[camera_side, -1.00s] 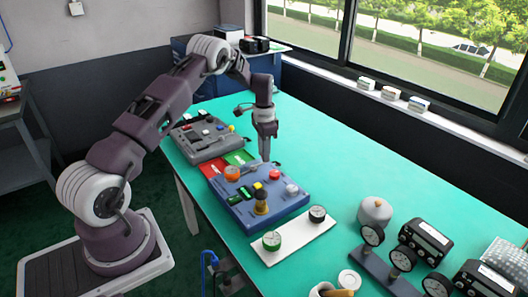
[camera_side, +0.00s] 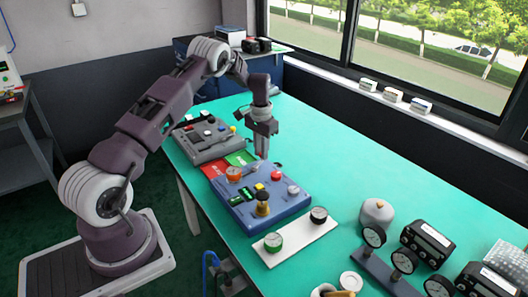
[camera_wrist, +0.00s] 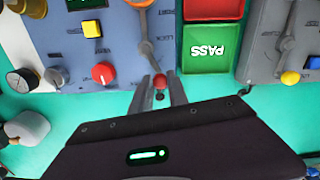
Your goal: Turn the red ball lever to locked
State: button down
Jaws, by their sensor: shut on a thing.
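The red ball lever (camera_wrist: 160,81) sticks out from the near edge of the blue panel (camera_wrist: 68,62) in the wrist view. Its shaft runs up the picture to a pivot on the panel. My gripper (camera_wrist: 160,92) has one finger on each side of the ball and is shut on it. A LOCK label (camera_wrist: 181,38) is printed right of the shaft. In the side view my gripper (camera_side: 262,156) is at the far edge of the blue panel (camera_side: 272,208), and the ball is hidden or too small to make out.
A red knob (camera_wrist: 103,72), an orange knob (camera_side: 233,174) and a yellow button (camera_wrist: 90,28) are on the blue panel. A green PASS pad (camera_wrist: 208,58) lies beside it. A grey panel (camera_side: 207,151) has a yellow-tipped lever. Bare green table is open to the right.

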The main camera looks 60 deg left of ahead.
aim_at(251, 163)
jog(key=n, duration=0.1)
jog(key=a+n, duration=0.1)
jog(key=n, duration=0.1)
jog(key=s+n, duration=0.1)
jog(key=shift+a+n, duration=0.25)
jog(key=shift+n, duration=0.05)
jog(key=shift+s+a+n, duration=0.2)
jog(key=shift+s+n, duration=0.2)
jog(key=shift+n, duration=0.65)
jog(key=shift+s+a+n, duration=0.2)
jog(key=shift+s+n, duration=0.15)
jog(key=shift+n, duration=0.7)
jog(key=shift+s, duration=0.1)
jog(key=c, duration=1.3)
grip_release()
jog(key=shift+r, duration=0.1)
notch_tip(251, 163, up, 7)
